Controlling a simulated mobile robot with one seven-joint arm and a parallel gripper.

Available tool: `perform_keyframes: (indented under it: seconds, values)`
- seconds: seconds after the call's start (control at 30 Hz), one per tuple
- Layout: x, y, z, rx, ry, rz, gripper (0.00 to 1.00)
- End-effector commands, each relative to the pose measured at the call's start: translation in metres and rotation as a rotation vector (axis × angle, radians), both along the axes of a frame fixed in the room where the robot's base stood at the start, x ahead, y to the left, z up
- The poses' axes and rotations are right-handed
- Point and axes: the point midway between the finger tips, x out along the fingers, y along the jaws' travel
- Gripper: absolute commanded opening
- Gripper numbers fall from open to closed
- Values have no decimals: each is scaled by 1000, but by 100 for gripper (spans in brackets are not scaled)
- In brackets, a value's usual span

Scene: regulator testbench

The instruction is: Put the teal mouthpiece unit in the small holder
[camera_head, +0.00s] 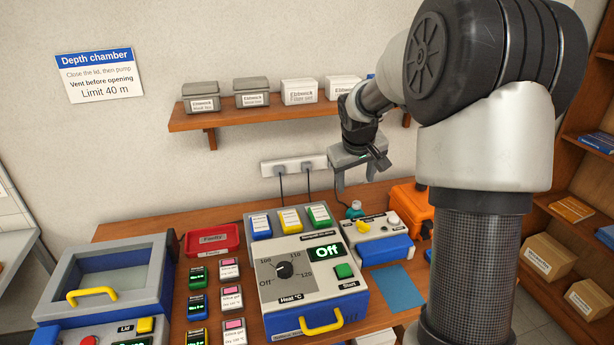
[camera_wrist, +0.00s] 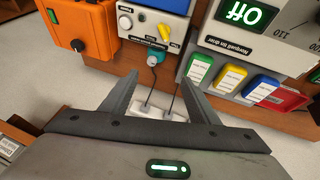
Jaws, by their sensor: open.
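The teal mouthpiece unit (camera_head: 354,212) is a small teal piece with a pale grey top. It stands at the back of the bench beside the grey box with the yellow knob. It also shows in the wrist view (camera_wrist: 153,60), just beyond the fingertips. My gripper (camera_head: 355,183) is open and empty, pointing down above the teal unit and apart from it. In the wrist view my gripper (camera_wrist: 160,80) has its two fingers spread wide on either side. I cannot tell which thing is the small holder.
The heater box (camera_head: 300,285) with dial and "Off" display fills the bench middle. The grey box (camera_head: 375,235) and orange case (camera_head: 411,210) stand near the teal unit. A red tray (camera_head: 212,240) and lidded chamber (camera_head: 105,275) are left. A shelf (camera_head: 230,118) hangs behind.

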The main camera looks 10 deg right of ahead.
Motion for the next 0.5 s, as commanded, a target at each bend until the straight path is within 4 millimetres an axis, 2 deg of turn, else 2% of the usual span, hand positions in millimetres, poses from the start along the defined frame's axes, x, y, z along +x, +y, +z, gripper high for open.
perform_keyframes:
  seconds: [0.03,0.1,0.37,0.5]
  values:
    - [12,-10,-19,5,8,1,55]
    - [24,-19,-35,8,9,4,55]
    - [41,-31,-66,11,10,7,55]
    - [52,-35,-93,11,12,8,55]
